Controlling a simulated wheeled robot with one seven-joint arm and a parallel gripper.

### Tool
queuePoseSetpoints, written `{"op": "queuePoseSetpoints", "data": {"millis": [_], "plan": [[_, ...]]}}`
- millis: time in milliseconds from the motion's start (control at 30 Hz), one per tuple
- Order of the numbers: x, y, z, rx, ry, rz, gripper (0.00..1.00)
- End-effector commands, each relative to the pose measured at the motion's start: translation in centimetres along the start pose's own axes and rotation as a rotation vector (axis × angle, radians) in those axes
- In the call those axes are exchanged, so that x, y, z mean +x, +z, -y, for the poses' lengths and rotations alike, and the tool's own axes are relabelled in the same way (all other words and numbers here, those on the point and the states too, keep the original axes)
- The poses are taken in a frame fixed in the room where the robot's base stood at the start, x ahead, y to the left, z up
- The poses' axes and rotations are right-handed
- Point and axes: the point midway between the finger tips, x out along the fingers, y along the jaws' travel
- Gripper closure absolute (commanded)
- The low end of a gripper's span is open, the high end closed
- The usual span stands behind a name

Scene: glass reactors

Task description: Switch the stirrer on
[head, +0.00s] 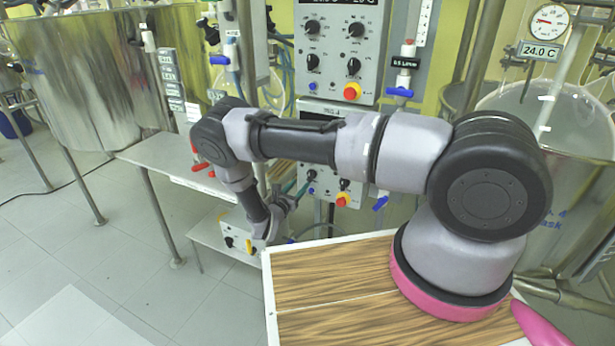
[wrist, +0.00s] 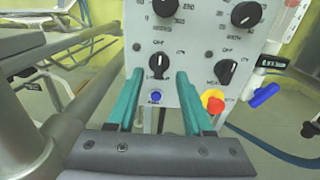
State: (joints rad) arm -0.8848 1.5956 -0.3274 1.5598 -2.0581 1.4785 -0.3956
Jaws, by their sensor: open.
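The lower grey control panel (head: 328,117) hangs below a larger one; in the wrist view its face (wrist: 190,50) fills the top middle. A black switch knob (wrist: 158,66) sits low on its left, above a blue button (wrist: 155,97). A second black knob (wrist: 227,72) is to the right, with OFF and ON marks; the labels under both knobs are too small to read surely. My gripper (wrist: 158,76) is open, its teal fingers to either side of the left knob. Contact cannot be told. In the head view my gripper (head: 303,185) is at the panel's lower left.
A red and yellow stop button (wrist: 214,103) is right of the right finger. A blue-handled valve (wrist: 265,94) stands beyond it. In the head view are the upper panel (head: 336,75), a steel bench (head: 150,150), a large steel vessel (head: 90,60) and open floor at left.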

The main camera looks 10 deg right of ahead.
Motion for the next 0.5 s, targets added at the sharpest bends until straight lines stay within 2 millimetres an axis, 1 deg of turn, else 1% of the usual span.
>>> {"op": "queuePoseSetpoints", "data": {"millis": [33,200,300,400,500], "plan": [[1.2,0.0,0.1,0.001,-0.004,0.000,0.49],[4.5,0.0,0.1,0.002,-0.005,-0.001,0.49],[6.0,0.0,0.1,0.001,-0.004,-0.001,0.49],[7.0,0.0,0.1,0.001,-0.003,-0.001,0.49],[7.6,0.0,0.1,0.001,-0.003,-0.001,0.49]]}}
